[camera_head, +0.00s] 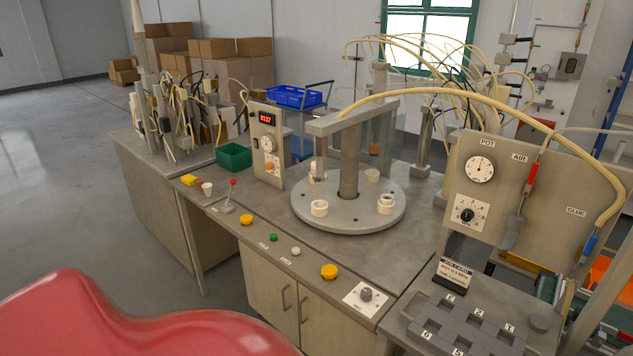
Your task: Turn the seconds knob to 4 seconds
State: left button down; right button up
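A black knob (467,214) sits on a white square scale plate on the right-hand grey panel (450,185), below a round gauge marked POT (480,168). The scale has small numbers, but I cannot read the knob's setting or a seconds label for sure. A grey knob (366,294) is on a white plate at the bench's front right corner; its marks are too small to read. The left panel (256,158) carries a red digital display (267,119), a white dial (268,144) and a small orange knob (271,166). Neither of my grippers is in view.
A round turntable (348,217) with white holders stands mid-bench. A joystick (229,199) and yellow, green and white buttons line the front edge. A small card (456,272) stands behind the grey numbered tray (466,325). Hoses hang around the right panel.

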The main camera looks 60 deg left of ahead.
aim_at(366, 294)
jog(key=u, duration=2.05)
